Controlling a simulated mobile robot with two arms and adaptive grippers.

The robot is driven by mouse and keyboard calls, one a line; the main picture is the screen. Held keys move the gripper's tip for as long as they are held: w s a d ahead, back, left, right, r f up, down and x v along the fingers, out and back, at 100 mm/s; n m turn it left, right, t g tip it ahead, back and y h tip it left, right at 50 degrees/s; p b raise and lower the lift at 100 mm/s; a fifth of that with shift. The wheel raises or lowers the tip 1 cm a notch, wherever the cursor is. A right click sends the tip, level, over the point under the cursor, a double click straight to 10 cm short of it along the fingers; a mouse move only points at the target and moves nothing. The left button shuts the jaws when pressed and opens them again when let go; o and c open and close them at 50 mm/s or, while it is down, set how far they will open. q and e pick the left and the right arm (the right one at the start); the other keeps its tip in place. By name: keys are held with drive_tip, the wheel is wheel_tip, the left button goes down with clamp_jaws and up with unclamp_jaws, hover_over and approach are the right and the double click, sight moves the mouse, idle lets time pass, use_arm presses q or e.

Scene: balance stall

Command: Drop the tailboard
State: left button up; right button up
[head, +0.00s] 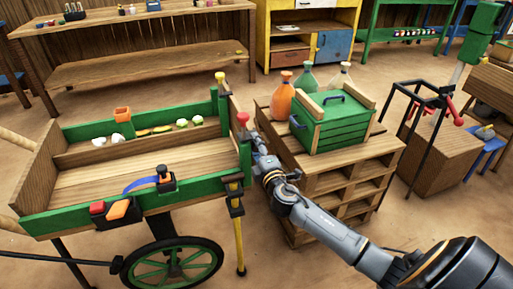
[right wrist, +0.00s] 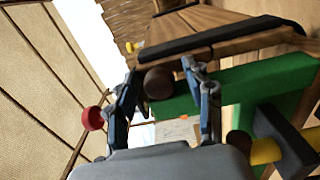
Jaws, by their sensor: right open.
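The cart (head: 150,205) has green sides and a wooden bed. Its tailboard (head: 236,112) stands upright at the cart's right end, with a red knob (head: 243,119) near it. My right gripper (head: 256,143) is just outside that end. In the right wrist view, my right gripper (right wrist: 160,78) is open, with a dark round knob (right wrist: 159,83) showing between its fingers; contact cannot be told. The red knob (right wrist: 93,118) shows left of the fingers there. A green panel (right wrist: 265,82) lies to the right. My left gripper is not in view.
A wooden pallet stack (head: 330,180) with a green crate (head: 335,128) and bottles (head: 284,100) stands close right of the cart. A yellow post (head: 239,235) hangs at the cart's near right corner, beside the wheel (head: 172,265). Several vegetables lie along the cart's far side.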

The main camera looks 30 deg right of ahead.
clamp_jaws()
